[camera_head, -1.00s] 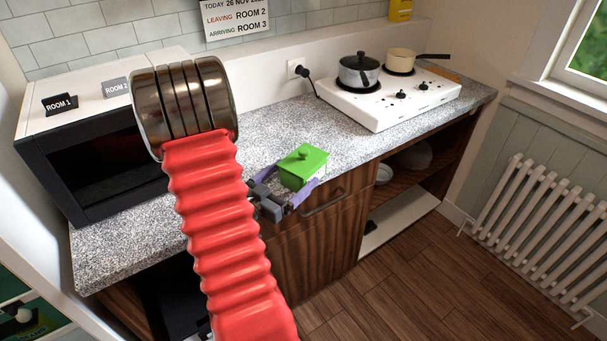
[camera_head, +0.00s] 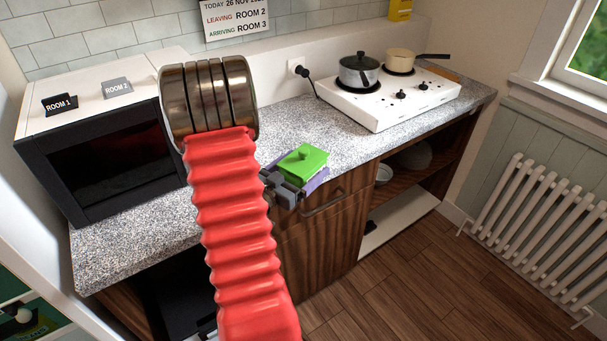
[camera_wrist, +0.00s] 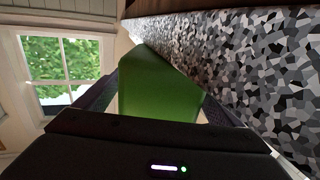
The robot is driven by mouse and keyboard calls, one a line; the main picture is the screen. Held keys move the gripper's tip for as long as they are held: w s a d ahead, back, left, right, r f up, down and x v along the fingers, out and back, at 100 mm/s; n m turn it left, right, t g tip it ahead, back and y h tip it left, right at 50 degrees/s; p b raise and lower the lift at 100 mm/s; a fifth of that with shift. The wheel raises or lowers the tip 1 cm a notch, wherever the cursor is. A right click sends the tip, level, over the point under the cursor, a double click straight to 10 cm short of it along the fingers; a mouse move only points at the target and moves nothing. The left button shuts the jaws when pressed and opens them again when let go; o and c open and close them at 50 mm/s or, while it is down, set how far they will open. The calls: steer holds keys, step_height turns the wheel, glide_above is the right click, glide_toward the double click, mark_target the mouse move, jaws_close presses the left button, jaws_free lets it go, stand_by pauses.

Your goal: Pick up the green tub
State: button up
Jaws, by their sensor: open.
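The green tub (camera_head: 303,160) with a knobbed green lid sits near the front edge of the speckled counter, left of the hob. My gripper (camera_head: 300,176) is at the tub, with its purple fingers open and reaching along the tub's two sides. In the wrist view the green tub (camera_wrist: 155,88) stands between the two dark fingers, close to the palm. Whether the fingers touch its sides cannot be told. The lower part of the tub is partly hidden by my gripper.
A white hob (camera_head: 400,95) carries a grey lidded pot (camera_head: 358,72) and a cream pan (camera_head: 401,60). A black-fronted oven (camera_head: 112,160) stands at the left of the counter (camera_head: 150,236). A radiator (camera_head: 545,230) is at the right.

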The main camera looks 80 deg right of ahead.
steer(key=shift+c, duration=0.6)
steer(key=c, duration=1.3)
steer(key=shift+r, duration=0.35)
steer(key=shift+r, duration=4.65)
steer(key=o, duration=0.7)
steer(key=c, duration=1)
